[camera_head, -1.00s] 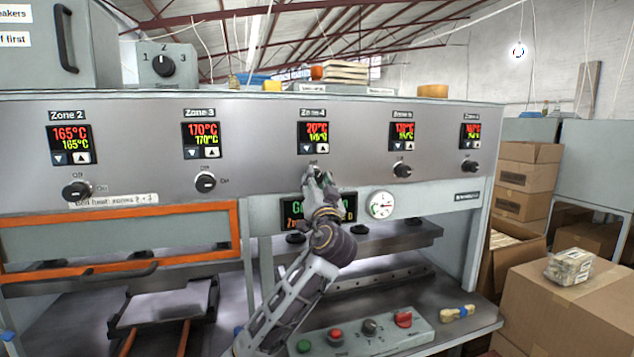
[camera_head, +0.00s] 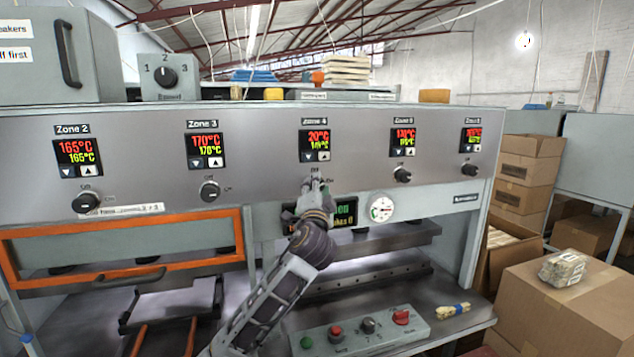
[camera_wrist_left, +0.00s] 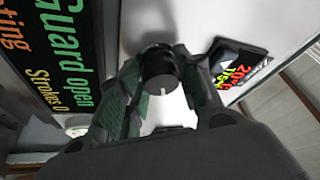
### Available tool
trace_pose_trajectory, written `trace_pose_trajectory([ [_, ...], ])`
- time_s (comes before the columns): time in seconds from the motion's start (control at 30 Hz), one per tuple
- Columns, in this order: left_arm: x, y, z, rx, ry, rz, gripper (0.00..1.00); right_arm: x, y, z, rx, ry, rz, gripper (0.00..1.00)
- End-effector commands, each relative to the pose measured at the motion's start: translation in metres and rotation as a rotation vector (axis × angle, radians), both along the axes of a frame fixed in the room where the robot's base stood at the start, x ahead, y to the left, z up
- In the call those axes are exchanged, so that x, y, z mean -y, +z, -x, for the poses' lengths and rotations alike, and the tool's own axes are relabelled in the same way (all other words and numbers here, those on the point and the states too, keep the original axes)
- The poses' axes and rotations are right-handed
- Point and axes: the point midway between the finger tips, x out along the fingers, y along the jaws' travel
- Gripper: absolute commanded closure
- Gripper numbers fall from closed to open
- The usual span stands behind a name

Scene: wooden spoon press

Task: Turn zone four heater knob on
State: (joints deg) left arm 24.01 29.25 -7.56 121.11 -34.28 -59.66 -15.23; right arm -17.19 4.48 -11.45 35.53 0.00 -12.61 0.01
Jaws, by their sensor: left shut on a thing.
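The zone four heater knob (camera_wrist_left: 160,72) is a black round knob with a pale pointer line, seen between my fingers in the left wrist view. In the head view my gripper mostly hides it, below the Zone 4 display (camera_head: 315,146), which reads 20°C in red over a yellow-green set value. My left gripper (camera_head: 316,186) reaches up to the panel and is shut on the knob; its fingers (camera_wrist_left: 165,85) sit on either side of it. The right gripper is not in view.
Other zone knobs line the panel (camera_head: 262,170), such as Zone 3's (camera_head: 209,191) and Zone 5's (camera_head: 402,174). A dark message screen (camera_head: 344,212) and a gauge (camera_head: 382,208) sit close below my gripper. A button box (camera_head: 350,335) stands on the bench lower down.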

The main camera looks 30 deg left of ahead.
Motion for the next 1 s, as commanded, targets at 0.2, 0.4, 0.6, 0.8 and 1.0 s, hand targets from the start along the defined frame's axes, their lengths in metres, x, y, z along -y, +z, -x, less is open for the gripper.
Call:
trace_pose_trajectory([
  [0.2, 0.000, 0.002, 0.000, -0.102, 0.000, -0.085, 0.89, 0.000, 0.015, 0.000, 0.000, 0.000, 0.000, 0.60],
  [0.4, 0.000, 0.002, 0.000, -0.194, -0.001, -0.165, 0.89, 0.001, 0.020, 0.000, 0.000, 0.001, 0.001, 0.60],
  [0.6, 0.000, 0.002, 0.001, -0.269, -0.001, -0.228, 0.89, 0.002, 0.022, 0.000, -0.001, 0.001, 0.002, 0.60],
  [0.8, 0.000, 0.002, 0.001, -0.309, -0.002, -0.262, 0.89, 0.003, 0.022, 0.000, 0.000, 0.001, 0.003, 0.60],
  [1.0, 0.000, 0.001, 0.000, -0.321, -0.003, -0.272, 0.89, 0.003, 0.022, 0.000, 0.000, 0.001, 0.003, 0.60],
])
